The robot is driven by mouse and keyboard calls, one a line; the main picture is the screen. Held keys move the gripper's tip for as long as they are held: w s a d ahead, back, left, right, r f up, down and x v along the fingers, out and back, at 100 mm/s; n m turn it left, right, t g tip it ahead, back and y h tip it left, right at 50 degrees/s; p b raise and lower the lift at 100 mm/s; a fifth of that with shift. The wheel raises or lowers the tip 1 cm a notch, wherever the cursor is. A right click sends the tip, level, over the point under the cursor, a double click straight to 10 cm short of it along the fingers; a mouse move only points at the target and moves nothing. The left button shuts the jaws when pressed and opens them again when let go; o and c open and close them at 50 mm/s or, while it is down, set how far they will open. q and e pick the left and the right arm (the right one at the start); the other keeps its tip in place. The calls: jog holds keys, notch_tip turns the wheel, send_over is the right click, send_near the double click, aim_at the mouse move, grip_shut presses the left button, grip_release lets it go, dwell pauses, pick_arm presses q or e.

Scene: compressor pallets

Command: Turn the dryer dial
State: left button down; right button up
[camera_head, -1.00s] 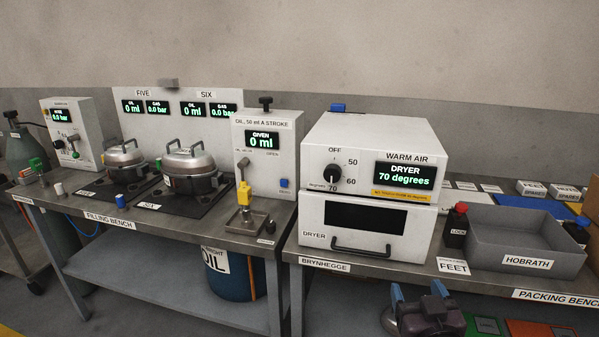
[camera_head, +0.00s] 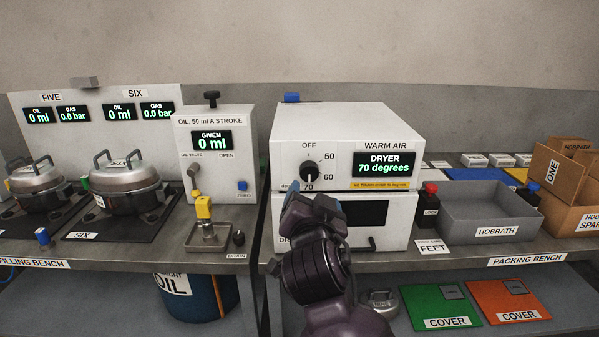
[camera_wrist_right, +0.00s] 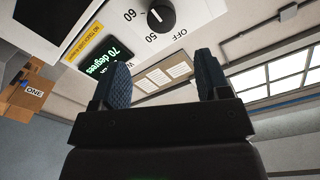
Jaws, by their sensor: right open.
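The dryer (camera_head: 330,128) is a white box on the bench with a black dial (camera_head: 311,171) on its front, marked OFF, 50, 60 and 70. The dial's white line points down toward 70. Its display (camera_head: 385,164) reads 70 degrees. My right gripper (camera_head: 312,203) is raised in front of the dryer, just below the dial, and hides part of the drawer. In the right wrist view the gripper (camera_wrist_right: 162,80) is open, its two blue pads apart and empty; the dial (camera_wrist_right: 161,19) shows beyond them, clear of both. My left gripper is not in view.
The oil stand (camera_head: 216,150) and metal pots (camera_head: 122,187) are on the left bench. Green (camera_head: 440,305) and orange (camera_head: 502,300) covers lie on the lower shelf.

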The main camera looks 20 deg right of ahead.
aim_at(309, 174)
jog(key=x, duration=1)
jog(key=shift+w+f+b, duration=0.1)
jog(key=shift+w+b, duration=0.3)
jog(key=shift+w, duration=0.05)
jog(key=c, duration=0.9)
